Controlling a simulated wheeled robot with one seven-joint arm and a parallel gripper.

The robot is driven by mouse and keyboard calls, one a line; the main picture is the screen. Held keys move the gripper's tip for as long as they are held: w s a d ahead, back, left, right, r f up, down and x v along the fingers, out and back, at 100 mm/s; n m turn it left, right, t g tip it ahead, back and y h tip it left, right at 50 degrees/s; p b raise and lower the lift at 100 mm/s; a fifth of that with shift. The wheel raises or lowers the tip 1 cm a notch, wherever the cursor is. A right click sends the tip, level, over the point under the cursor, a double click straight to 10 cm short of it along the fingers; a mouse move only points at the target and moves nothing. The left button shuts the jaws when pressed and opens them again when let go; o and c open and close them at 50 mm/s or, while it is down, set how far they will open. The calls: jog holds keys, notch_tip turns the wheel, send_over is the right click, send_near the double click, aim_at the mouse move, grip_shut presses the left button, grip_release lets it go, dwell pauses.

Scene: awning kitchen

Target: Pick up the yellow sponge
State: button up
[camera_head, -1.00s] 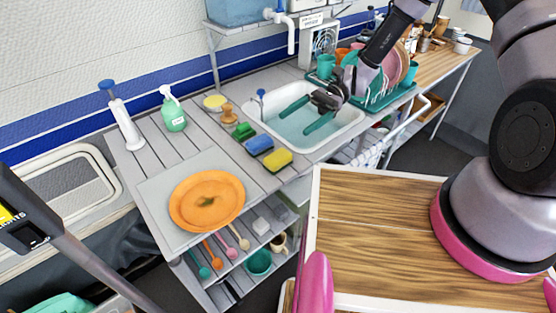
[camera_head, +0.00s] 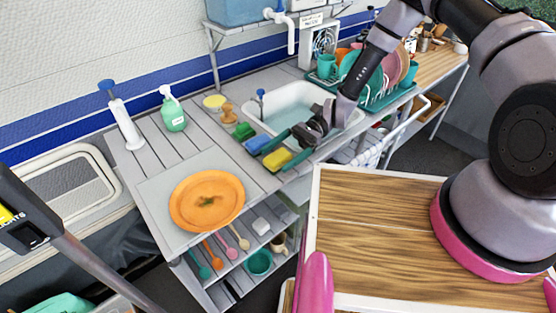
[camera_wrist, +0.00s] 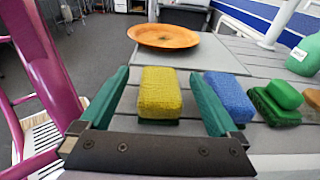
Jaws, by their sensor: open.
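The yellow sponge (camera_head: 277,159) lies on a dark green base on the grey counter, at the front of a row of sponges beside the sink. In the wrist view the yellow sponge (camera_wrist: 160,92) sits between the two teal fingers of my gripper (camera_wrist: 160,95). The fingers stand apart, one on each side of it, with a visible gap on both sides. In the head view my gripper (camera_head: 282,148) reaches over the sponge from the sink side. My gripper is open and holds nothing.
A blue sponge (camera_wrist: 230,97) lies close outside the right finger in the wrist view, with a green sponge (camera_wrist: 276,102) beyond. The sink (camera_head: 300,105) and dish rack (camera_head: 385,97) are behind. An orange plate (camera_head: 207,201) lies on the counter to the left.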

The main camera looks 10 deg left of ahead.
jog(key=shift+s+a, duration=0.2)
jog(key=shift+s, duration=0.05)
jog(key=c, duration=1.4)
